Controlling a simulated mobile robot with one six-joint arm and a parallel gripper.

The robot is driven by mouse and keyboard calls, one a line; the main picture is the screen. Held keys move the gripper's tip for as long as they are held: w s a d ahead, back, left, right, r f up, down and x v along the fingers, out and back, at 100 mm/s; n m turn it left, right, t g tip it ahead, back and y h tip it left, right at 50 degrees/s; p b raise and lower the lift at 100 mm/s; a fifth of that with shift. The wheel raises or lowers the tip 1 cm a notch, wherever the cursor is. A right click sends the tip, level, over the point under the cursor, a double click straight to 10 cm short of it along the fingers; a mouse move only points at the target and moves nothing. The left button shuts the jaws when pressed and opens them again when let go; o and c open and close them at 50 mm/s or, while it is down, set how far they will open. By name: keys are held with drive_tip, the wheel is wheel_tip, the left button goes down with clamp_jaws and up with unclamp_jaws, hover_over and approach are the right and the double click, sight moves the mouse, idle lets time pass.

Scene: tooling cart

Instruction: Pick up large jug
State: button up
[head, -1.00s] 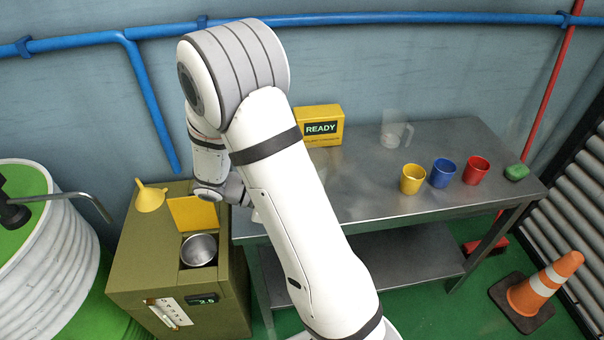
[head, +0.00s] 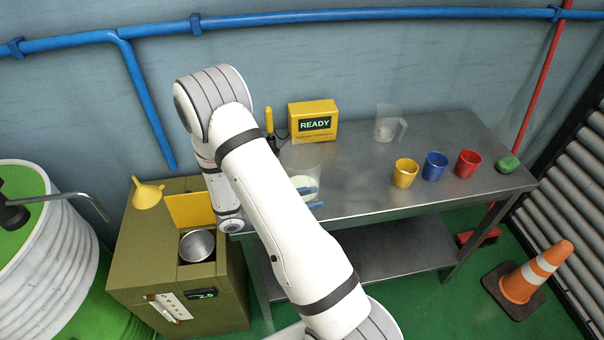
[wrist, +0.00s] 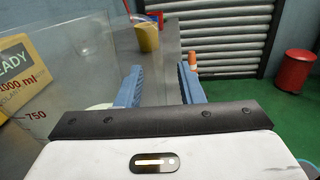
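The large jug (head: 305,160) is clear, with whitish contents low inside. It stands on the metal table, partly hidden by my arm in the head view. In the wrist view the jug (wrist: 85,75) fills the left side, with 1000 ml and 750 marks on its wall. My gripper (wrist: 158,88) is open, its two blue fingers apart. The left finger overlaps the jug's right part in that view. In the head view the blue fingers (head: 309,198) show low at the jug's front. I cannot tell whether they touch it or whether a handle lies between them.
A smaller clear jug (head: 386,124) stands farther back. Yellow (head: 405,173), blue (head: 435,166) and red (head: 467,164) cups stand right of it. A yellow READY box (head: 314,121) is behind the large jug. An olive cabinet (head: 135,250) with a metal pot (head: 197,246) adjoins the table's left.

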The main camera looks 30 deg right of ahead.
drive_tip(key=shift+s+d, duration=0.1)
drive_tip(key=shift+d, duration=0.6)
drive_tip(key=shift+c, duration=0.4)
clamp_jaws()
